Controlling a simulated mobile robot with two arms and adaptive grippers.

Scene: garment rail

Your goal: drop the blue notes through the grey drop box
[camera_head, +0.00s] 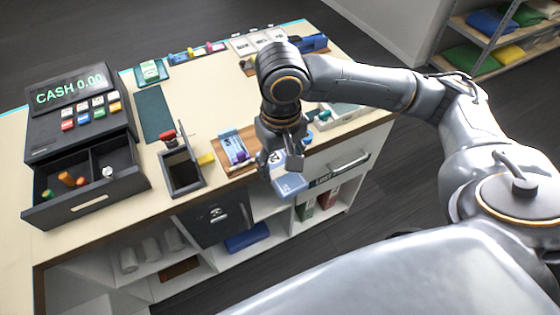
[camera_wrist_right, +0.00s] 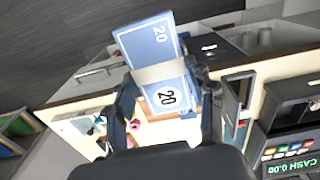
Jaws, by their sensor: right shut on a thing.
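The blue notes (camera_head: 289,185) are a banded bundle marked 20, held tilted in the air past the counter's front edge. They also show in the right wrist view (camera_wrist_right: 150,46), with a pale band around them. My right gripper (camera_head: 281,160) is shut on the notes; in the wrist view its fingers (camera_wrist_right: 166,84) stand on either side of them. The grey drop box (camera_head: 182,172) is on the counter, left of the gripper and apart from it. Its top is open and dark inside, and a red knob (camera_head: 168,135) stands at its back. My left gripper is not in view.
A cash register (camera_head: 75,105) with an open drawer (camera_head: 88,207) stands left of the box. A wooden tray (camera_head: 235,165) with small items lies between the box and my gripper. A yellow item (camera_head: 206,160) sits beside the box. A dark safe (camera_head: 216,220) is below.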

